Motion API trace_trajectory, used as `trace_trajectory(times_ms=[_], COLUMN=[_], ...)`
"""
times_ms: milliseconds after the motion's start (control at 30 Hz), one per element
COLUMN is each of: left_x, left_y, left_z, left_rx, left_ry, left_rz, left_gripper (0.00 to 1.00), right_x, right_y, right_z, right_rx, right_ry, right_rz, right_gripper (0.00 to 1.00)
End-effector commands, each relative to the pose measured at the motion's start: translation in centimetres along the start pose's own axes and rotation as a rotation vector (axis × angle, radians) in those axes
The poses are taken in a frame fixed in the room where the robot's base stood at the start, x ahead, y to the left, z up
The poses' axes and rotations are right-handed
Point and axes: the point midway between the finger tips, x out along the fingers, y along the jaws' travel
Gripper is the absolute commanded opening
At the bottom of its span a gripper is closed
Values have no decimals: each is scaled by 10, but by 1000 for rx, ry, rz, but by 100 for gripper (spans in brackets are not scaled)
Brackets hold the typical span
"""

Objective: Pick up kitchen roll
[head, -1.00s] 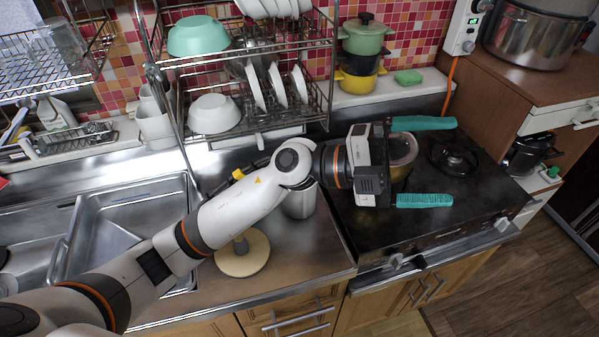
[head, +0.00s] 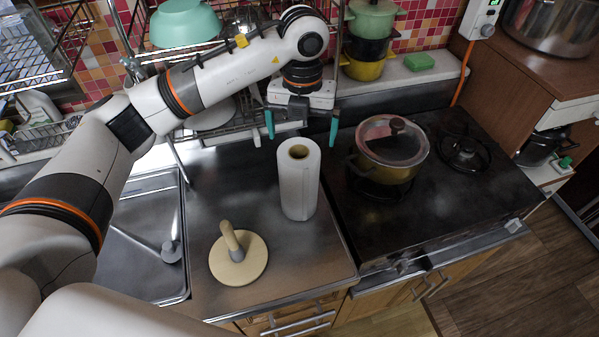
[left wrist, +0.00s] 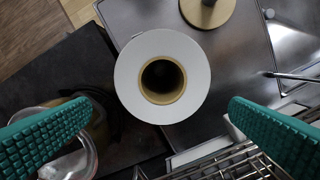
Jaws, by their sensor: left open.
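The kitchen roll (head: 298,190) is white with a brown core and stands upright on the steel counter, left of the stove. My left gripper (head: 302,136) points down above and behind the roll in the head view, its teal fingers spread and empty. In the left wrist view the roll (left wrist: 192,77) shows from above, end-on, at the upper middle. The two teal fingers (left wrist: 145,132) lie lower, to either side, apart from it. My right gripper is not in view.
A wooden roll stand (head: 238,262) with an upright peg is on the counter, front left of the roll. A pot (head: 392,150) with a glass lid sits on the stove (head: 440,205) to the right. The dish rack (head: 232,125) is close behind the gripper.

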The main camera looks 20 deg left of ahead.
Motion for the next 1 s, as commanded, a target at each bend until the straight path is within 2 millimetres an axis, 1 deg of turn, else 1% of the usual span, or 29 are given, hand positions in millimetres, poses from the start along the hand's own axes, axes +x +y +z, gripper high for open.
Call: trace_trajectory(times_ms=[33,167,333,400,567,600,700,800,967,1000], left_x=[7,27,40,45,68,75,87,92,92,92], left_y=[0,0,0,-1,-5,-4,-4,-3,-3,-3], left_z=[1,1,1,2,6,6,5,5,5,5], left_rx=[1,1,3,2,1,1,3,3,3,3], left_ry=[-4,-3,-1,-3,-5,-5,-3,-1,0,0], left_rz=[-1,1,2,1,1,2,3,3,4,4], left_gripper=[100,100,100,100,100,100,100,100,100,98], right_x=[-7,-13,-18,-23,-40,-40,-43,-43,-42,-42], right_y=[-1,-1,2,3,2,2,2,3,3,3], right_z=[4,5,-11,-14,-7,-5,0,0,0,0], right_rx=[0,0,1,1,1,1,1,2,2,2], right_ry=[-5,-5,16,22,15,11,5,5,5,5], right_rz=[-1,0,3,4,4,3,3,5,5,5], right_gripper=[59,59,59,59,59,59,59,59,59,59])
